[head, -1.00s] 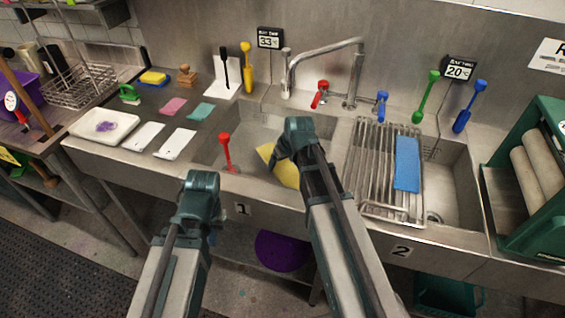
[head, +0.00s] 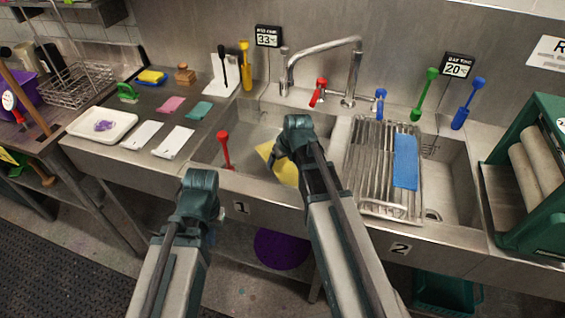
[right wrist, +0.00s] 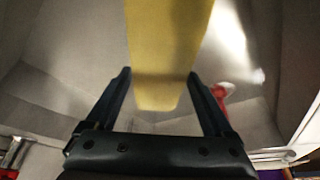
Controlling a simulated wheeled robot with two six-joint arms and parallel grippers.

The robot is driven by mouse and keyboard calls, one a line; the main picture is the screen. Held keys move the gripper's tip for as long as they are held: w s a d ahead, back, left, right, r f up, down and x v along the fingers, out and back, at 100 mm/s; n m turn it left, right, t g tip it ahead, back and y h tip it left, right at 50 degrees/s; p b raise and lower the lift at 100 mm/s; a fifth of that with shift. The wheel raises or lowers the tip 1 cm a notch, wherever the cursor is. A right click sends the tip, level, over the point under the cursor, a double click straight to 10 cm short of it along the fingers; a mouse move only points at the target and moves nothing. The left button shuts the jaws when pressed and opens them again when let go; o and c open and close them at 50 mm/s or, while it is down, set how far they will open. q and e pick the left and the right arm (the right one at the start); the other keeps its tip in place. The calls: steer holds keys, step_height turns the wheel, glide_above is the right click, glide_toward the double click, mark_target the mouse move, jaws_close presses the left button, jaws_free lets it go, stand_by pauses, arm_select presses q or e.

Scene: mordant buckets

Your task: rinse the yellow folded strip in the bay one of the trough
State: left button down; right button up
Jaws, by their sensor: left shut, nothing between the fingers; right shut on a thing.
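The yellow folded strip (head: 287,173) is inside bay one of the trough (head: 240,195), the left basin marked 1. My right gripper (head: 277,158) is shut on the strip. In the right wrist view the strip (right wrist: 168,50) lies between the two fingers (right wrist: 160,78), with its long part reaching away from the hand. Whether it touches the basin floor I cannot tell. My left gripper (head: 212,213) is shut and empty in front of the trough, its fingers mostly hidden by the wrist.
A red-handled tool (head: 224,150) stands in bay one, left of the strip. A faucet (head: 325,47) arches behind. A rack (head: 375,195) with a blue strip (head: 405,162) lies over bay two. A green roller machine (head: 545,225) stands at right. Bay displays read 33 and 20.

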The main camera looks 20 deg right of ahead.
steer(key=shift+w+r, duration=0.1)
steer(key=shift+w, duration=0.05)
step_height(320, 180, up, 9)
steer(key=p, duration=0.8)
steer(key=shift+p, duration=0.4)
stand_by(2.7)
step_height(320, 180, up, 5)
steer(key=p, duration=0.5)
glide_above(281, 164)
steer(key=shift+w+f, duration=0.1)
steer(key=shift+f, duration=0.1)
